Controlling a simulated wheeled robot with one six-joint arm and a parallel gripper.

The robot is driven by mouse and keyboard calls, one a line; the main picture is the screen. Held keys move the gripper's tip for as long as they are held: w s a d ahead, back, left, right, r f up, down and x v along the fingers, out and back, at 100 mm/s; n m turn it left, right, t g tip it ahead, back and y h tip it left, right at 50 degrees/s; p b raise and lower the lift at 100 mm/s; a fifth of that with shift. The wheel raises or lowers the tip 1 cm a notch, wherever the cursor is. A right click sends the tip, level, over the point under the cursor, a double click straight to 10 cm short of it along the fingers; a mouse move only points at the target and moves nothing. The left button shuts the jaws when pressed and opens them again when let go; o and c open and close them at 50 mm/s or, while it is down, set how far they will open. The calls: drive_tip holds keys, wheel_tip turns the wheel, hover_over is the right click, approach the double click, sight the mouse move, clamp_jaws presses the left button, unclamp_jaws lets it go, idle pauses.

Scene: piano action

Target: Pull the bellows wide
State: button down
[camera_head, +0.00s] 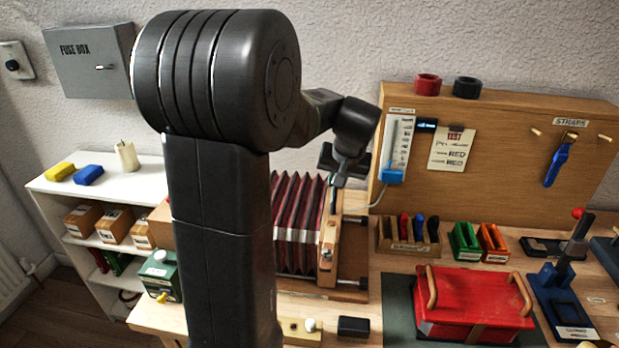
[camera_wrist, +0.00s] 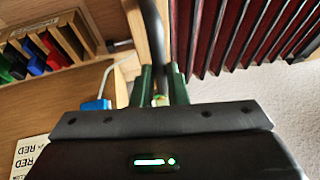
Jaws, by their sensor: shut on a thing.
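The bellows (camera_head: 297,225) has dark red pleats with pale lower edges. It stands on the bench just right of my arm, which hides its left part. Its pleats also fill the upper right of the wrist view (camera_wrist: 245,35), with visible gaps between them. A wooden end board (camera_head: 328,242) closes its right side. A dark curved handle (camera_wrist: 153,35) runs beside the board. My gripper (camera_wrist: 163,85) is shut on this handle, with one green finger on each side. In the head view my gripper (camera_head: 344,166) is at the top of the end board.
A wooden back panel (camera_head: 500,125) with a gauge and strap stands behind and to the right. A block rack (camera_head: 408,240) sits right of the bellows. A red box (camera_head: 470,300) with wooden handles is at the front right. A black block (camera_head: 353,327) lies in front.

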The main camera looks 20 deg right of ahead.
drive_tip(key=shift+s+d, duration=0.6)
drive_tip(key=shift+d, duration=0.35)
drive_tip(key=c, duration=1.4)
unclamp_jaws()
drive_tip(key=shift+c, duration=0.2)
drive_tip(key=v, duration=1.3)
drive_tip(key=shift+r+b, duration=0.35)
drive_tip(key=shift+b, duration=0.05)
drive_tip(key=shift+f, duration=0.1)
